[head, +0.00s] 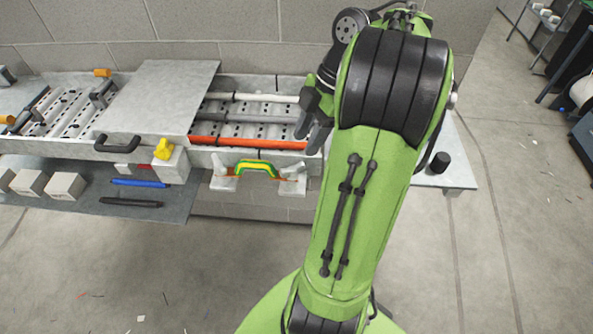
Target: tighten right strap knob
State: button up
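My gripper (312,128) points down at the right end of the open tray, beside the ends of the rods. Its dark fingers are partly hidden by my arm, and I cannot tell whether they are apart or hold anything. No knob clearly marked as the right strap knob shows. A yellow knob (163,149) sits on a grey block at the tray's front, left of my gripper. A black knob-like cylinder (440,162) stands on the grey surface right of my arm. My arm hides what lies between the tray's right end and that cylinder.
The tray (213,158) holds white, grey and red rods (250,142). A grey lid (160,98) with a black handle covers its middle. A green-yellow handle (257,168) sits at the front. A lower shelf (85,204) bears blocks and blue and black bars. The floor in front is open.

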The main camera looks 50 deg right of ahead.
aim_at(294, 165)
jog(key=b+x, duration=0.4)
jog(key=x, duration=0.3)
jog(key=shift+a, duration=0.2)
jog(key=shift+r, duration=0.1)
grip_shut()
